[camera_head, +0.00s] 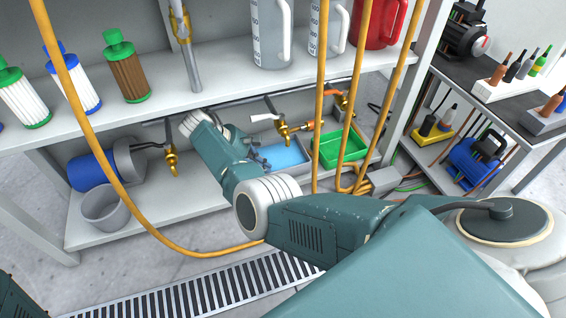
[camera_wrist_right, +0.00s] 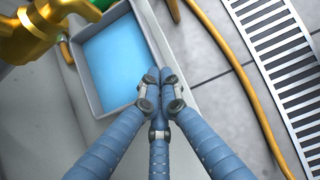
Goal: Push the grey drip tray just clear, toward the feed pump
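The grey drip tray (camera_head: 296,172) sits on the lower shelf with light blue liquid in it. In the head view my right gripper (camera_head: 259,161) is at its left side, partly hidden by my wrist. In the right wrist view the tray (camera_wrist_right: 151,36) fills the upper left. My right gripper (camera_wrist_right: 160,76) has its fingers drawn together with nothing between them, close beside the tray's wall. I cannot tell if they touch it. A blue pump with a grey housing (camera_head: 92,171), likely the feed pump, lies at the shelf's left end. My left gripper is out of view.
A green tray (camera_head: 340,158) stands right of the drip tray. Brass taps (camera_head: 171,162) hang above the lower shelf. A grey bucket (camera_head: 104,211) stands before the blue pump. Orange hoses (camera_head: 320,100) hang in front. The shelf between pump and drip tray looks mostly clear.

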